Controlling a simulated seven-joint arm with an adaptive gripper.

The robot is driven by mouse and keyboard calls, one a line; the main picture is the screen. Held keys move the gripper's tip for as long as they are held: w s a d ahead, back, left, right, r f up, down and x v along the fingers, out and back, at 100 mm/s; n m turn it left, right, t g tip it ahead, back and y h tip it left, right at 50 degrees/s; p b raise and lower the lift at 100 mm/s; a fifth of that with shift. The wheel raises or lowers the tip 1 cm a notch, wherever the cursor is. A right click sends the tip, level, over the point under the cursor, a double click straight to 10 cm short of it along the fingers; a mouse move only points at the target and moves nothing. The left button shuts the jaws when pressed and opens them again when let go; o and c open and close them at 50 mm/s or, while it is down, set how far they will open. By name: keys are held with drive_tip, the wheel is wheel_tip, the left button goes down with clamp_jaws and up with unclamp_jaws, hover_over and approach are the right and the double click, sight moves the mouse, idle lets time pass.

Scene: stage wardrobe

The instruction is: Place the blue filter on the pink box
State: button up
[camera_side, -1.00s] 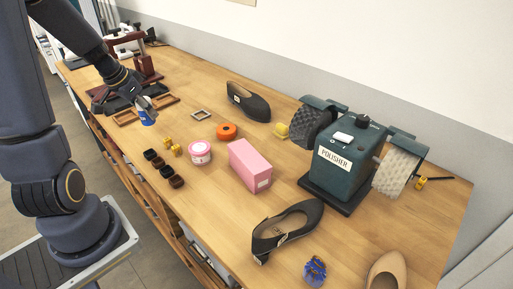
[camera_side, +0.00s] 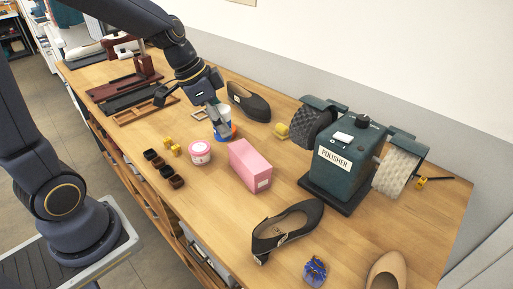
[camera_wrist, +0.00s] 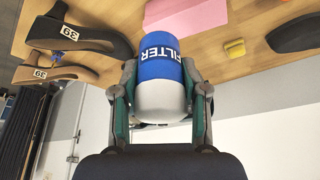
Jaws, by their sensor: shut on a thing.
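The blue filter (camera_wrist: 160,70) is a blue and white cylinder with the word FILTER on it. My gripper (camera_wrist: 160,92) is shut around it in the wrist view. In the side view the filter (camera_side: 223,127) is in my gripper (camera_side: 218,115), in front of the orange roll, which it mostly hides. The pink box (camera_side: 250,166) lies on the table, right of and nearer than the filter. The pink box also shows at the top of the wrist view (camera_wrist: 187,14). Its top is bare.
A pink round tin (camera_side: 200,153) stands left of the box. A black shoe (camera_side: 249,102) lies behind the filter. The green polisher (camera_side: 345,160) stands to the right, and another dark shoe (camera_side: 287,230) lies in front of the box.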

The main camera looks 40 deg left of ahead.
drive_tip(key=w+f, duration=0.3)
drive_tip(key=w, duration=0.1)
drive_tip(key=w+f, duration=0.3)
drive_tip(key=shift+w+f, duration=0.35)
drive_tip(key=shift+f, duration=0.05)
drive_tip(key=shift+w+f, duration=0.2)
drive_tip(key=shift+f, duration=1.55)
drive_tip(key=shift+f, duration=0.15)
drive_tip(key=o, duration=1.2)
